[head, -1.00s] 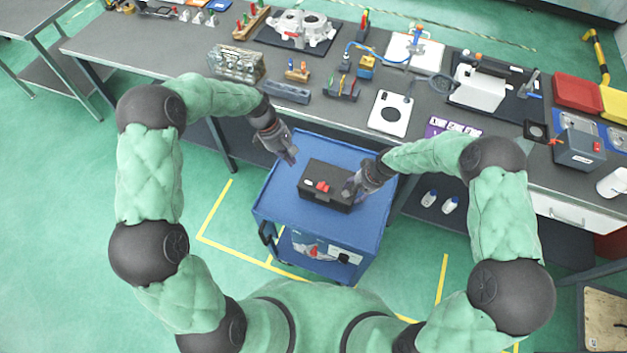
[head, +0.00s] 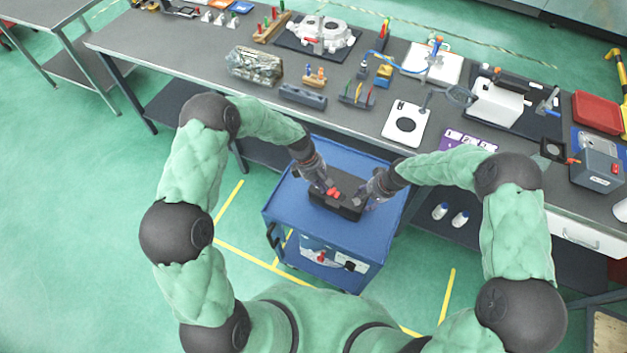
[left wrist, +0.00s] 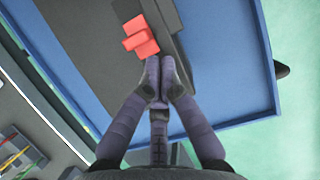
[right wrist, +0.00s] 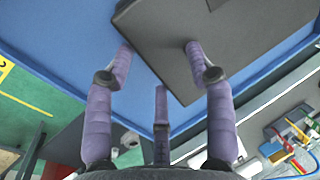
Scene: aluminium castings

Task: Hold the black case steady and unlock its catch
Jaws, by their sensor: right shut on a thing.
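The black case (head: 335,207) lies on a blue trolley (head: 287,217), with a red catch (head: 333,192) on it. In the left wrist view the catch (left wrist: 140,38) sits on the dark case (left wrist: 163,20). My left gripper (head: 325,184) is at the catch. Its fingertips are together with nothing visible between them, just beside the red part; contact is unclear. My right gripper (head: 370,197) is shut on the right end of the case. In the right wrist view its fingers stand apart around a corner of the case (right wrist: 175,35). Whether the catch is locked cannot be told.
The trolley top around the case is clear.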

